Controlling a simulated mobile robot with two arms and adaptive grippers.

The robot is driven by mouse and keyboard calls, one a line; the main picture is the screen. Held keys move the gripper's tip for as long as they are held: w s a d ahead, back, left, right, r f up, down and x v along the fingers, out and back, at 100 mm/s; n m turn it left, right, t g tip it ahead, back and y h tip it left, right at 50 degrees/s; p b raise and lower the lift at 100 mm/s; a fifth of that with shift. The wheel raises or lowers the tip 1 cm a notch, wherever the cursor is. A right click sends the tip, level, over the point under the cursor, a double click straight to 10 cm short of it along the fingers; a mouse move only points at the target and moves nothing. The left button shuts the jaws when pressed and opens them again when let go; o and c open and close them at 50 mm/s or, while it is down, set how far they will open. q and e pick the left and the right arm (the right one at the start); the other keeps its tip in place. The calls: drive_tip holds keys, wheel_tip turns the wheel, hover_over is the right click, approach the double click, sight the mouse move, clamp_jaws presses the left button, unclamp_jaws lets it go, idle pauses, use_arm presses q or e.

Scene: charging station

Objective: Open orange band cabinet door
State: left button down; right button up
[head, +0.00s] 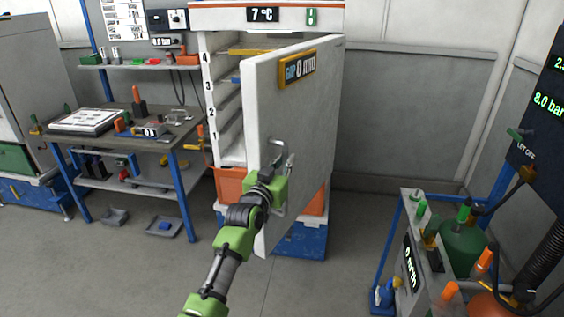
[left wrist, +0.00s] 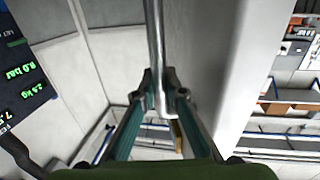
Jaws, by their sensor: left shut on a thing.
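The cabinet (head: 265,17) has an orange band under its top and a 7 °C display. Its white door (head: 305,130) stands open and swung out toward me, with shelf slots numbered 1 to 4 showing inside on the left. My left gripper (head: 268,182) is at the door's handle (head: 287,160). In the left wrist view the fingers of my left gripper (left wrist: 163,100) are closed around the metal handle bar (left wrist: 154,40). The door face also shows in the left wrist view (left wrist: 205,60). My right gripper is not in view.
A workbench (head: 175,132) with tools stands left of the cabinet. Small trays (head: 163,228) lie on the floor by it. A cart with a green cylinder (head: 462,245) stands at the lower right. The floor between the door and the cart is clear.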

use_arm(q)
drive_tip(key=shift+w+a+r, duration=0.1)
drive_tip(key=shift+r, duration=0.3)
drive_tip(key=c, duration=2.1)
unclamp_jaws()
drive_tip(key=shift+d+f, duration=0.2)
drive_tip(key=shift+f, duration=0.05)
drive_tip(key=shift+a+f, duration=0.1)
drive_tip(key=v, duration=1.2)
